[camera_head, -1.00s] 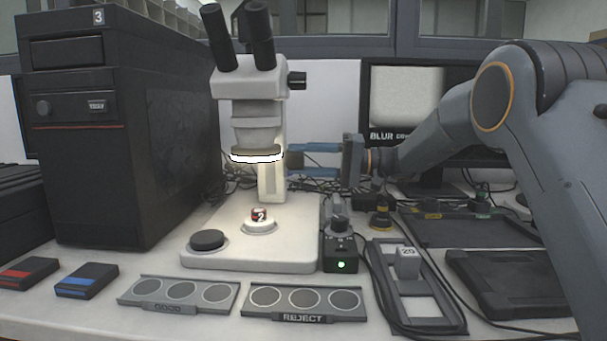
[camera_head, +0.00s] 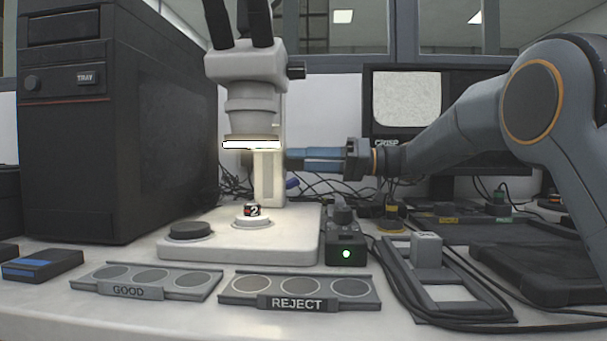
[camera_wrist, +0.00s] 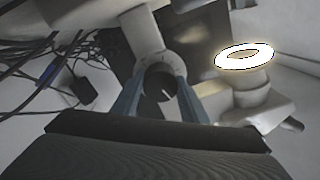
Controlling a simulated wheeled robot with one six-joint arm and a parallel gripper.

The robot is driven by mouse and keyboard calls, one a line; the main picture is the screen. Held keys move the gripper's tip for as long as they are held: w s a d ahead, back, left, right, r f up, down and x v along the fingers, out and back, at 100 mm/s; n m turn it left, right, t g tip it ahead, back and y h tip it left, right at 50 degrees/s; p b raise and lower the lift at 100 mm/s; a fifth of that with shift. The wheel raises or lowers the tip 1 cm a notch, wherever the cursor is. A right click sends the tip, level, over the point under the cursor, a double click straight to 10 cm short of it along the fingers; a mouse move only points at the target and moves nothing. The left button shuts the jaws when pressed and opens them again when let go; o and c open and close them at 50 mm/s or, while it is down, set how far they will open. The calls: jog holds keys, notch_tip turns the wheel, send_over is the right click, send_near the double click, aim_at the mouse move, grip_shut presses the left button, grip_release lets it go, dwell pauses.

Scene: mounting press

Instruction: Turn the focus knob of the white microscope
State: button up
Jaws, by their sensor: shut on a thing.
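The white microscope (camera_head: 248,66) stands upright on its pale base (camera_head: 285,240), ring light lit. My gripper (camera_head: 290,160) reaches in from the right to the microscope's column, below the head. Its blue fingers are shut on the dark focus knob (camera_wrist: 159,86), one finger on each side, as the wrist view shows. The knob's face carries a light mark. In the head view the fingers mostly hide the knob.
A small sample marked 2 (camera_head: 252,210) sits on the stage. A GOOD tray (camera_head: 128,292) and a REJECT tray (camera_head: 298,304) lie in front. A control box with a green light (camera_head: 346,253) stands right of the base. Loose cables run behind. A black tower (camera_head: 120,130) stands left.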

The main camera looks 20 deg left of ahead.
jog(key=shift+f+n, duration=0.1)
jog(key=shift+n, duration=0.2)
jog(key=o, duration=1)
jog(key=shift+o, duration=0.2)
jog(key=shift+d, duration=0.1)
jog(key=p+v, duration=0.1)
jog(key=v, duration=0.6)
jog(key=shift+d, duration=0.25)
jog(key=shift+w, duration=0.1)
